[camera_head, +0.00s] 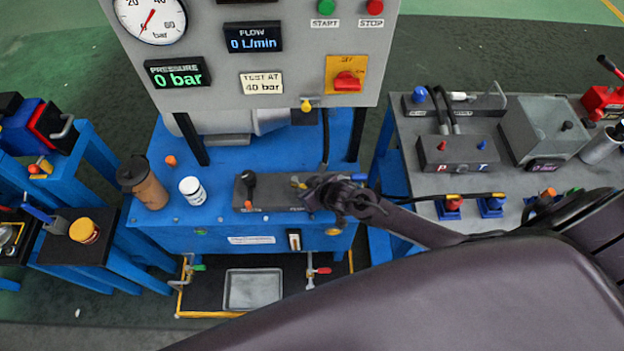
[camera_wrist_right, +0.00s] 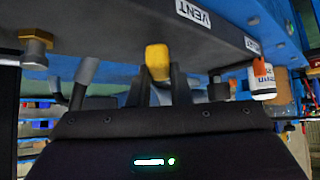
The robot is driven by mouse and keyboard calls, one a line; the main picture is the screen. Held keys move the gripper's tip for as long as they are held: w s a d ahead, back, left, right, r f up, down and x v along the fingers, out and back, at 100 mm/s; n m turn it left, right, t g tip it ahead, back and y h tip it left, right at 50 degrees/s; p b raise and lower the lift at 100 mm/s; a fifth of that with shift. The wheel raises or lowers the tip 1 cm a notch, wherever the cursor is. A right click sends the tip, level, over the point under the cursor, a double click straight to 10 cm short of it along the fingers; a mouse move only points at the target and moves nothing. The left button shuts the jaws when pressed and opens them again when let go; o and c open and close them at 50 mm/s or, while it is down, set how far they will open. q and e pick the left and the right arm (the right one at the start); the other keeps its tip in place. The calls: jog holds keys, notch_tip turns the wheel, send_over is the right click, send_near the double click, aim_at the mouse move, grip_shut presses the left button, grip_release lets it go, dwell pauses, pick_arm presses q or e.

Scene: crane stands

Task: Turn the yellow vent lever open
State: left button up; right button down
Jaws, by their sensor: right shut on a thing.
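The yellow vent lever (camera_wrist_right: 157,62) shows in the right wrist view as a yellow grip below a grey block with a VENT label (camera_wrist_right: 193,12). My right gripper (camera_wrist_right: 158,84) is shut on it, with one dark finger on each side of the grip. In the head view my right gripper (camera_head: 318,193) is at the right part of the grey valve block (camera_head: 270,194) on the blue bench. It hides most of the lever there, so its exact angle cannot be told. My left gripper is not in view.
A black-knobbed lever (camera_head: 249,181) stands on the same block, left of my gripper. A brown cup (camera_head: 147,186) and a white jar (camera_head: 192,189) stand further left. The gauge panel (camera_head: 222,102) rises behind. A grey side table (camera_head: 400,150) with hydraulic parts is at the right.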

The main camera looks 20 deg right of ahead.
jog(key=shift+s+a+m+h, duration=0.2)
jog(key=shift+a+m+h, duration=0.4)
jog(key=shift+m+h, duration=0.3)
jog(key=shift+a+m+h, duration=0.5)
jog(key=shift+m, duration=0.5)
jog(key=m+h, duration=0.1)
jog(key=a+m+h, duration=0.1)
jog(key=shift+w+a+f+m, duration=0.1)
jog(key=shift+w+m, duration=0.05)
jog(key=shift+m, duration=0.15)
jog(key=shift+w+a+m+h+b, duration=0.1)
jog(key=shift+a+m+h+b, duration=0.25)
jog(key=shift+m+h, duration=0.3)
jog(key=shift+d, duration=0.1)
jog(key=c, duration=1.3)
grip_release()
jog(key=shift+w, duration=0.1)
